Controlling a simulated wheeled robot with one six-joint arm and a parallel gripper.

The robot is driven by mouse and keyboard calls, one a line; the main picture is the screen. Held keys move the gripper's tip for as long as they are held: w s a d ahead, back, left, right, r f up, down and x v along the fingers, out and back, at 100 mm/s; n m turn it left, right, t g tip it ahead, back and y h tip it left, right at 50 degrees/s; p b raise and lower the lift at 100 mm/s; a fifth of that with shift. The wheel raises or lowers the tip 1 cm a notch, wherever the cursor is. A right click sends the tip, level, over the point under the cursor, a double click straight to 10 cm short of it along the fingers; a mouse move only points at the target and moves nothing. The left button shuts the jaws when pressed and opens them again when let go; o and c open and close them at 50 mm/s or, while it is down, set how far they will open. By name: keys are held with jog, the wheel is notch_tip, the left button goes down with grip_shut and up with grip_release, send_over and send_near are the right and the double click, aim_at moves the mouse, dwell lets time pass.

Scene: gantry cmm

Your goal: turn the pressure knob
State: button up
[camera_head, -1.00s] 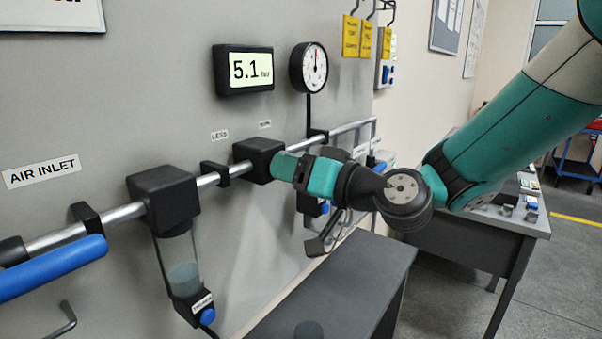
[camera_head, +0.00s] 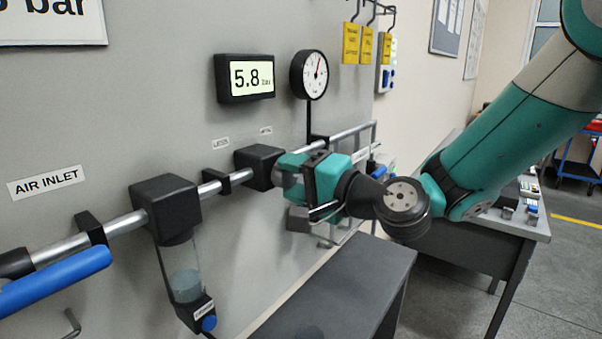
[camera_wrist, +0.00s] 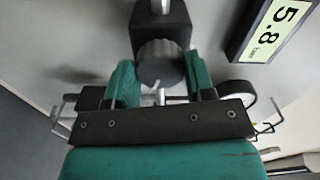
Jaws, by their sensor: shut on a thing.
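The grey ribbed pressure knob (camera_wrist: 159,62) sits on the front of the black regulator block, which shows in the head view (camera_head: 258,167) on the metal pipe. My gripper (camera_wrist: 159,85) is shut on the knob, with one teal finger on each side. In the head view my gripper (camera_head: 289,170) reaches the block from the right and hides most of the knob. The digital display (camera_head: 244,77) reads 5.8 bar. The round dial gauge (camera_head: 310,75) stands to its right, with its needle tilted right of upright.
A filter with a clear bowl (camera_head: 184,270) hangs left of the block. A blue lever (camera_head: 52,281) is at the far left of the pipe. A dark bench (camera_head: 345,285) stands below my gripper. Yellow tags (camera_head: 358,43) hang at the upper right.

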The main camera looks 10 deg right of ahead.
jog(key=shift+r+m, duration=0.2)
jog(key=shift+m, duration=0.7)
jog(key=shift+a, duration=0.1)
jog(key=o, duration=0.9)
jog(key=shift+f, duration=0.15)
jog(key=shift+s+d+f, duration=0.15)
jog(key=shift+s+d, duration=0.1)
jog(key=shift+d, duration=0.15)
jog(key=shift+b+v, duration=6.1)
jog(key=shift+v, duration=2.15)
